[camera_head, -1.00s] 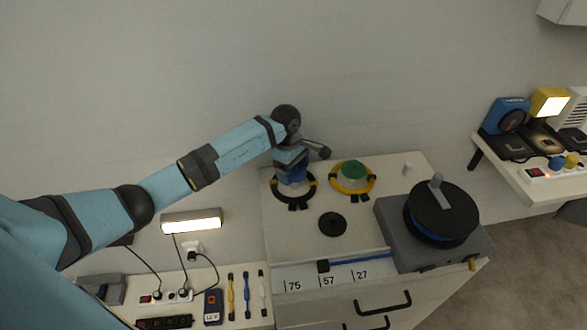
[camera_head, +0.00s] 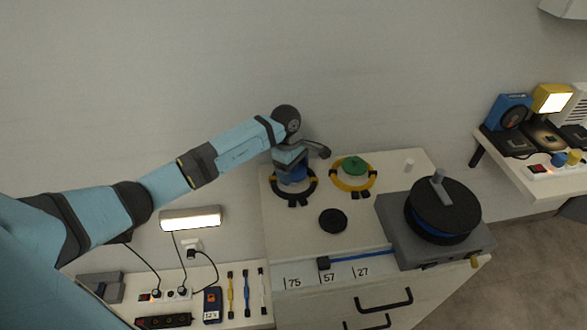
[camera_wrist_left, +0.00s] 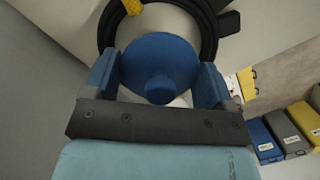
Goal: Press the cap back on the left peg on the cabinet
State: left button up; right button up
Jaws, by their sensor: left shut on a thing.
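My left gripper (camera_head: 291,174) points down over the left ring (camera_head: 293,199), black with small yellow marks, on the cabinet (camera_head: 285,240). In the left wrist view its blue fingers (camera_wrist_left: 157,78) are shut on a blue round cap (camera_wrist_left: 158,55) with a small knob. Behind the cap is a pale round surface, probably the left peg (camera_wrist_left: 165,22), with the black ring around it. The cap's underside is hidden, so I cannot tell if it touches the peg. A green cap (camera_head: 355,165) sits inside the yellow and black ring (camera_head: 353,189) to the right. My right gripper is out of view.
A black disc (camera_head: 333,221) lies on the cabinet top in front of the rings. A grey box with a black reel (camera_head: 441,212) stands at the right. A small white peg (camera_head: 409,165) stands behind it. A lit lamp (camera_head: 190,218) is at the left.

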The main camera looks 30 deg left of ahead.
pick_arm(q)
jog(key=shift+f, duration=0.15)
jog(key=o, duration=0.9)
jog(key=shift+r, duration=0.2)
jog(key=shift+r+p, duration=1.8)
jog(key=shift+r, duration=1.55)
jog(key=shift+c, duration=0.2)
